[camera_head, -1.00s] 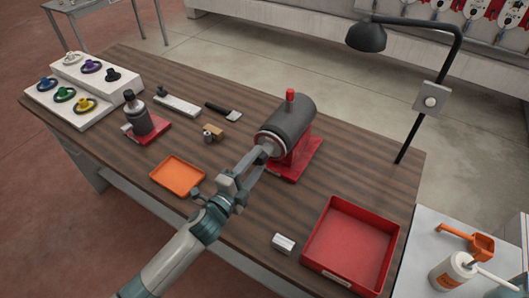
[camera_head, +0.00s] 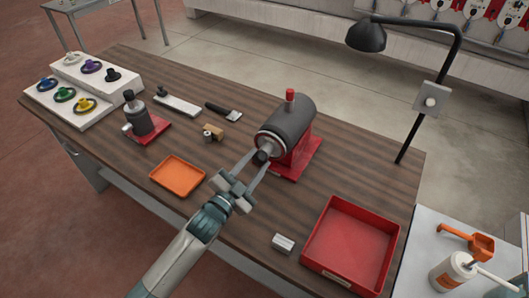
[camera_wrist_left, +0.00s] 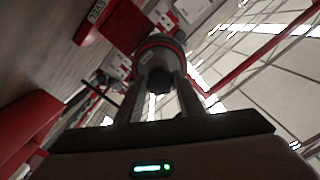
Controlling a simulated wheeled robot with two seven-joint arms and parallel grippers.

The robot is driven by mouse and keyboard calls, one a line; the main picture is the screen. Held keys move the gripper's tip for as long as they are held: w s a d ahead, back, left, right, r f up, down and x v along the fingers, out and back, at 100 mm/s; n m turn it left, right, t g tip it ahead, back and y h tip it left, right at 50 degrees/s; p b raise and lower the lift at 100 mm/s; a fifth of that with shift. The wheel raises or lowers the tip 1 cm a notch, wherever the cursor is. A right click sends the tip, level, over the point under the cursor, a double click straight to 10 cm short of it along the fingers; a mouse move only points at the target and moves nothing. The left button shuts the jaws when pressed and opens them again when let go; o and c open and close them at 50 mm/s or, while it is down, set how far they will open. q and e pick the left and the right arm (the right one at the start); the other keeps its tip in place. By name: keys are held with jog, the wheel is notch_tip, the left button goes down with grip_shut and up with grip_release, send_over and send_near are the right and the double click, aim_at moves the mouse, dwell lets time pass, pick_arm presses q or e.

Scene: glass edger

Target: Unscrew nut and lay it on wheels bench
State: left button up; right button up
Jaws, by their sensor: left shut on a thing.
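The dark grey motor of the edger (camera_head: 291,120) lies on a red base (camera_head: 298,160) on the brown wooden bench (camera_head: 110,150). My left gripper (camera_head: 260,158) reaches its front end, with its two fingers on either side of a small dark nut (camera_head: 262,156). The gripper is shut on the nut, which also shows between the fingers in the left wrist view (camera_wrist_left: 158,80). The nut is in line with the motor's shaft; I cannot tell whether it is still threaded on. My right gripper is not in view.
An orange tray (camera_head: 178,170) and a red bin (camera_head: 307,250) lie on the bench. White stepped stands (camera_head: 62,112) with several coloured wheels are at the far left. A black lamp (camera_head: 445,60) stands at the right.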

pick_arm(q)
jog(key=n, duration=0.9)
jog(key=shift+n, duration=0.4)
jog(key=n, duration=0.3)
jog(key=shift+n, duration=0.4)
jog(key=n, duration=0.5)
jog(key=o, duration=1)
